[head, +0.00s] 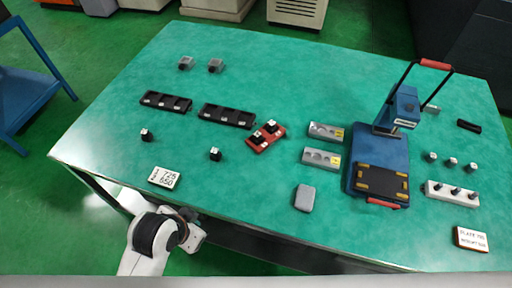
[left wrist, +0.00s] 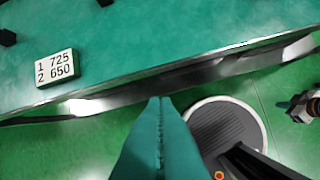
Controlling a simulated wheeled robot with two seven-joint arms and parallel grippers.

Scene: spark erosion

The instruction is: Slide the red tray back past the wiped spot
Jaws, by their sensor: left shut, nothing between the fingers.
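The small red tray (head: 258,145) lies tilted on the green table, right of centre, with dark white-topped pieces standing in it. No separate wiped spot can be told apart on the green surface. A grey pad (head: 305,198) lies in front of the tray, to its right. My left gripper (head: 197,236) is at the table's front edge, well away from the tray, with its fingers hard to make out there. In the left wrist view its teal fingers (left wrist: 160,103) are shut and empty, over the table edge.
Two black trays (head: 228,116) (head: 166,102) stand left of the red tray. Two metal blocks (head: 326,132) (head: 321,158) and a blue press (head: 379,168) stand right. Loose dark pieces (head: 215,154) (head: 146,135) and a number card (head: 165,178) lie near the front.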

